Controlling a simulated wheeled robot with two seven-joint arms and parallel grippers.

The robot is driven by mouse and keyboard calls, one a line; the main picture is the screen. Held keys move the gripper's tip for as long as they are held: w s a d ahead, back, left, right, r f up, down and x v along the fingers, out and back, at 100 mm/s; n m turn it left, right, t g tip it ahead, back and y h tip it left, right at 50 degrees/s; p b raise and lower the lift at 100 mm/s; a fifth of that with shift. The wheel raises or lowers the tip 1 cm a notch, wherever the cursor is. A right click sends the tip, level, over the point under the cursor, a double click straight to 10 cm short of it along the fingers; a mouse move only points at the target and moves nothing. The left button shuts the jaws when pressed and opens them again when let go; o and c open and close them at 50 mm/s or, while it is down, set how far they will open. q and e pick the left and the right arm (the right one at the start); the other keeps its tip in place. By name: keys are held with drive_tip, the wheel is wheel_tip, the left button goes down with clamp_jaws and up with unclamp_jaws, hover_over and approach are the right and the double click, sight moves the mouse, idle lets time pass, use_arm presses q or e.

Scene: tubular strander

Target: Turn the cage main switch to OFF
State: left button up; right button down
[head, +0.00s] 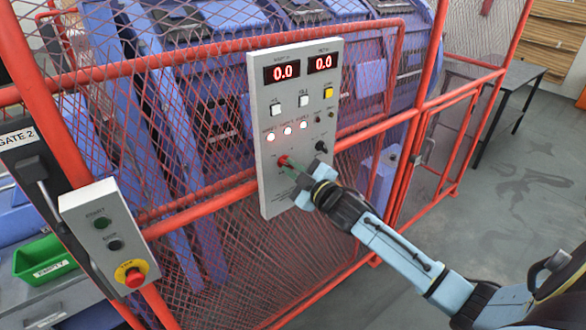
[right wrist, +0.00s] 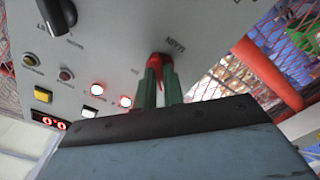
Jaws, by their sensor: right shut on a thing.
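The cage main switch is a small red handle (head: 283,160) low on the grey control panel (head: 265,193). In the right wrist view the red handle (right wrist: 166,62) sits between two green fingertips, beside a small printed label. My right gripper (head: 289,166) reaches the panel from the lower right and is shut on this handle; it also shows in the right wrist view (right wrist: 159,80). The fingers hide part of the handle, and its pointing against the markings is too small to read. My left gripper is not in view.
A black knob (head: 320,146) sits right of the switch, below lit lamps, buttons and two displays reading 0.0. A red-framed mesh cage (head: 205,120) stands behind the panel. A button box (head: 108,232) with a red emergency stop is at left.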

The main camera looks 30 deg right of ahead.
drive_tip(key=c, duration=1.5)
unclamp_jaws()
drive_tip(key=shift+s, duration=0.1)
drive_tip(key=s+d+b, duration=0.1)
drive_tip(key=s, duration=1.2)
drive_tip(key=shift+b, duration=0.35)
drive_tip(key=shift+f, duration=0.1)
